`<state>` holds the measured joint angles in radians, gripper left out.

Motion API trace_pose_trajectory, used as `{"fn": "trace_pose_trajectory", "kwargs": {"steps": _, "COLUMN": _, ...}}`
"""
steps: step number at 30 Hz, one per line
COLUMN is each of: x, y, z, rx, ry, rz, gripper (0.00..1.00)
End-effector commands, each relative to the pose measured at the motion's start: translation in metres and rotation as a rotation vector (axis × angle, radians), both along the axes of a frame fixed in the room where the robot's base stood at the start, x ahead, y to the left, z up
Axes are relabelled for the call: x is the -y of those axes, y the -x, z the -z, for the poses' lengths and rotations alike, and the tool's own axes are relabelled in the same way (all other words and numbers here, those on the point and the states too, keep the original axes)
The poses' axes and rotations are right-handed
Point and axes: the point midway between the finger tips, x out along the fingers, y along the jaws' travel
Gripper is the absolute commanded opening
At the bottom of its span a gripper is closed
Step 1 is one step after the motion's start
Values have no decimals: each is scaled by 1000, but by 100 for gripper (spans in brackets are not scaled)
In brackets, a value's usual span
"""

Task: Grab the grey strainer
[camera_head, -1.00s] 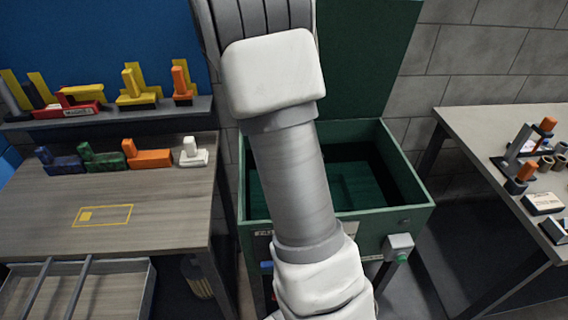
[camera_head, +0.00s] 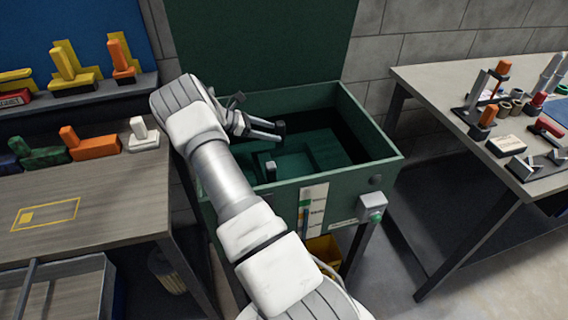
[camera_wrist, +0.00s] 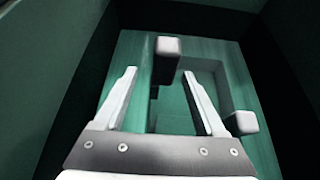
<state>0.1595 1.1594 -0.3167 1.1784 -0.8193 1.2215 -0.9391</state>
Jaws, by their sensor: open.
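My gripper (camera_head: 277,132) is open and empty, reaching over the open green tank (camera_head: 372,172). In the wrist view, its two pale fingers (camera_wrist: 160,74) point down into the tank, spread apart. Two posts with blocky light-grey tops stand inside, one (camera_wrist: 168,46) just beyond the fingers and one (camera_wrist: 243,122) to their right. The nearer-side post shows dark in the head view (camera_head: 270,171). I cannot tell whether these posts belong to the grey strainer. No strainer mesh or bowl can be made out, and the tank floor is dark.
The tank's raised green lid (camera_head: 265,50) stands behind my arm. A switch box (camera_head: 372,206) juts from the tank's front. A workbench (camera_head: 85,205) with coloured blocks is left; a table (camera_head: 440,90) with small parts is right. Between tank and table is open floor.

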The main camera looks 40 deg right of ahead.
Motion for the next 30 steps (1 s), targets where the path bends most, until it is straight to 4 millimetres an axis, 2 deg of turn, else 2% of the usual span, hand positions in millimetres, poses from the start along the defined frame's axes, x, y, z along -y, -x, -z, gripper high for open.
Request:
{"fn": "trace_pose_trajectory", "kwargs": {"steps": 8, "x": 20, "y": 15, "z": 10, "rx": 0, "ry": -1, "rz": 3, "gripper": 72}}
{"fn": "trace_pose_trajectory", "kwargs": {"steps": 15, "x": 47, "y": 32, "z": 25, "rx": 1, "ry": -1, "rz": 4, "gripper": 72}}
{"fn": "trace_pose_trajectory", "kwargs": {"steps": 23, "x": 50, "y": 33, "z": 26, "rx": 2, "ry": 0, "rz": 2, "gripper": 72}}
{"fn": "trace_pose_trajectory", "kwargs": {"steps": 30, "x": 50, "y": 33, "z": 26, "rx": 2, "ry": -1, "rz": 2, "gripper": 29}}
